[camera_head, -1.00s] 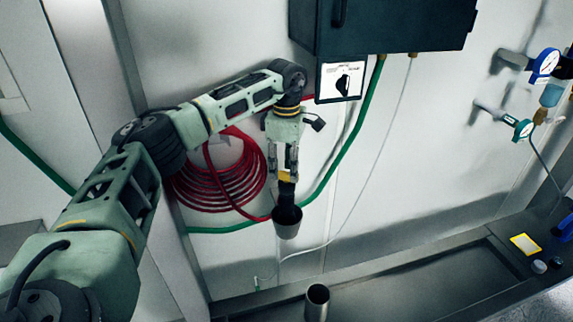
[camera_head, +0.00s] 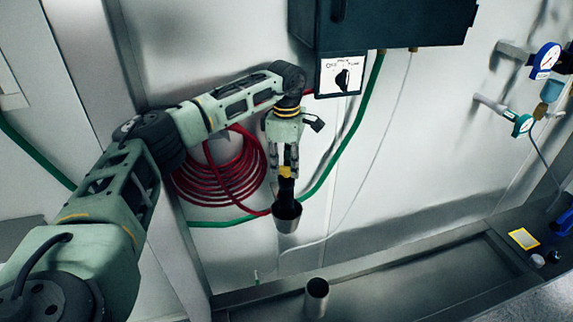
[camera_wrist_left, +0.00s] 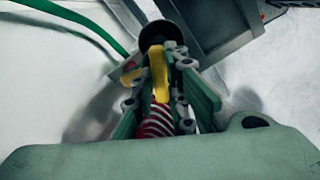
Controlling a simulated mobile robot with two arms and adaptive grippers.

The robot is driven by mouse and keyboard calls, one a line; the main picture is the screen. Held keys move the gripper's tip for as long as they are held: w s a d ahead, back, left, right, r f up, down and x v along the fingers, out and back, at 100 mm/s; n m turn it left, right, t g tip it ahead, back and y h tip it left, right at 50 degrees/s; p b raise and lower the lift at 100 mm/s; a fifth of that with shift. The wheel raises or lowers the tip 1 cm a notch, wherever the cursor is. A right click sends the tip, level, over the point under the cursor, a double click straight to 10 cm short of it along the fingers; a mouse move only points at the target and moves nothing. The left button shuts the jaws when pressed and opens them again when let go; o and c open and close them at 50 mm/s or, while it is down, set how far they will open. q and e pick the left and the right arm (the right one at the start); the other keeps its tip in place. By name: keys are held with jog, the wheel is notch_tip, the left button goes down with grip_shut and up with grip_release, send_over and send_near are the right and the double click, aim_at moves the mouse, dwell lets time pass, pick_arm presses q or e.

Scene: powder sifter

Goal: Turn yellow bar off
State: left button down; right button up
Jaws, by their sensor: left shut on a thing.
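The yellow bar (camera_head: 288,172) shows between the fingertips of my left gripper (camera_head: 285,168) in the head view. In the left wrist view the bar (camera_wrist_left: 159,78) runs lengthwise between the fingers, with its far end by a dark round part. The left gripper points down and is shut on the bar. Below the bar a black neck leads to a metal cup-like end (camera_head: 287,219). The fingers hide part of the bar, so its exact angle is hard to tell. My right gripper is in neither view.
A coiled red hose (camera_head: 205,185) and a green hose (camera_head: 340,150) lie close by the left gripper. A dark cabinet (camera_head: 400,20) with a black-knobbed switch plate (camera_head: 341,78) is above right. An open metal tube (camera_head: 317,296) stands below, near the trough (camera_head: 420,279).

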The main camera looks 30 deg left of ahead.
pick_arm(q)
jog(key=shift+n+b, duration=0.4)
jog(key=shift+n, duration=1.9)
jog(key=c, duration=1.7)
grip_release()
jog(key=shift+c, duration=0.2)
jog(key=shift+m, duration=0.3)
